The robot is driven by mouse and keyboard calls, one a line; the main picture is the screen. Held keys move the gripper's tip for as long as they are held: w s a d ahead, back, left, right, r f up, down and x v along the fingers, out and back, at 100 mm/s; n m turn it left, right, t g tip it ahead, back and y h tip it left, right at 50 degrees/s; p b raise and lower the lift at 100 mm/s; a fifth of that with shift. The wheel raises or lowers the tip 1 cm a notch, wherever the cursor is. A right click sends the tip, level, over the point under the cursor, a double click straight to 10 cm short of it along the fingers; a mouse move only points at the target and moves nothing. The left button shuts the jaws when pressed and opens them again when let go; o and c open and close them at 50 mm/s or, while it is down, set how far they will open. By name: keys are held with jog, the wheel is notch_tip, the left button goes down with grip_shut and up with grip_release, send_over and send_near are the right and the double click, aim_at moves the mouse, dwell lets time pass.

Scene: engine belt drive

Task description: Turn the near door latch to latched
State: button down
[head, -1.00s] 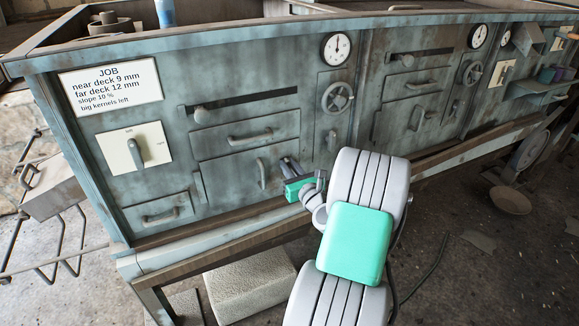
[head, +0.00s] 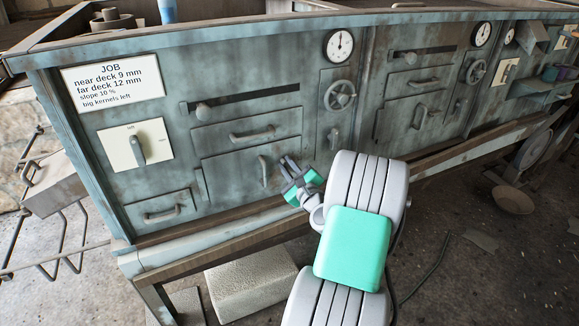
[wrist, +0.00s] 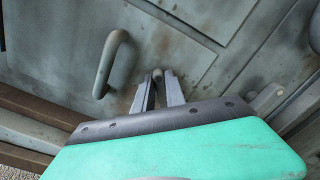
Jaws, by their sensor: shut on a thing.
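The near door (head: 230,174) is a grey-green panel low on the machine's front, with an upright bar handle (head: 264,171). The same handle shows left of my fingers in the wrist view (wrist: 113,65). My gripper (head: 290,164) is at the door's right edge, right of that handle. In the wrist view its two fingers are closed around the rounded grey end of the near door latch (wrist: 157,74). Most of the latch is hidden by the fingers, and its exact angle cannot be told.
A handwheel (head: 340,96) and a small lever (head: 333,138) sit up and right of my gripper. A drawer handle (head: 252,134) is above the door. A wooden beam (head: 205,254) runs below. A pale block (head: 252,283) stands on the floor.

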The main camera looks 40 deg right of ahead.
jog(key=shift+w+a+f+n+b, duration=0.1)
jog(key=shift+f+n+b, duration=0.15)
jog(key=shift+n+b, duration=1)
jog(key=shift+s+a+f+n+b, duration=0.1)
jog(key=shift+f+n+b, duration=0.25)
jog(key=shift+n, duration=1.65)
jog(key=shift+w+a+f+n+b, duration=0.15)
jog(key=shift+n+b, duration=0.75)
jog(key=shift+n, duration=0.75)
jog(key=shift+d, duration=0.1)
jog(key=c, duration=1.4)
grip_release()
jog(key=p+v, duration=0.1)
jog(key=v, duration=0.7)
jog(key=shift+r, duration=0.1)
